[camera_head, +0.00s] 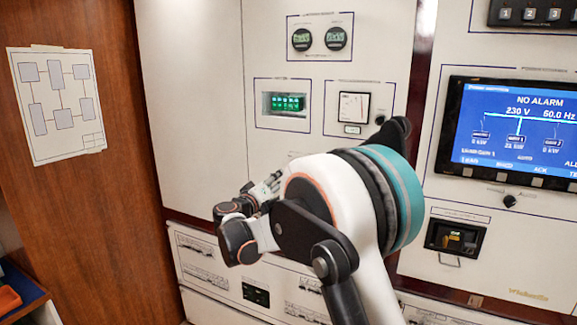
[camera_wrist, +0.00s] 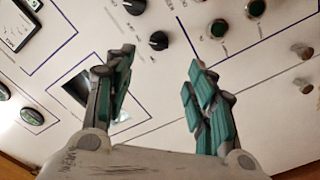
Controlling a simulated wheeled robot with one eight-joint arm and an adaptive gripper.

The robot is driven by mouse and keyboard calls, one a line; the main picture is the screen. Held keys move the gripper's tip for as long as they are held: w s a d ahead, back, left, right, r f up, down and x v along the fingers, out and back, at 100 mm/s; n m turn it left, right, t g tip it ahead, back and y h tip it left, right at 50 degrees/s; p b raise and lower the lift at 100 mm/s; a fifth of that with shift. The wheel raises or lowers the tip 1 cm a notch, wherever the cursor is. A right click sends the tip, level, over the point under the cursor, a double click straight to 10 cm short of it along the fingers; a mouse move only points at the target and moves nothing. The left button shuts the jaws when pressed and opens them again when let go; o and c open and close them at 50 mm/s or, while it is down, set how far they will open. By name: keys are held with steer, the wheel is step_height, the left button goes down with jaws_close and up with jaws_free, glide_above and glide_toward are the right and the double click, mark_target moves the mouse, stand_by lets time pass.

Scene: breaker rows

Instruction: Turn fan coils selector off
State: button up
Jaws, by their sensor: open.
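My gripper (camera_wrist: 160,78) is open and empty, its two green-padded fingers spread in front of the white panel in the wrist view. A black rotary knob (camera_wrist: 158,40) is on the panel just beyond the gap between the fingertips. A second black knob (camera_wrist: 133,7) is above it at the top edge. The labels are too small to read, so I cannot tell which knob is the fan coils selector. In the head view my gripper (camera_head: 268,186) is partly hidden by my arm, near the lower part of the white cabinet.
A dark square opening (camera_wrist: 80,91) is beside the left finger. In the head view, a blue display (camera_head: 515,130) is at right and a wooden wall (camera_head: 95,200) at left.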

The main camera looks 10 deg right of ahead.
steer(key=b+x, duration=0.1)
steer(key=x, duration=1.2)
steer(key=shift+w+d, duration=0.3)
steer(key=c, duration=1)
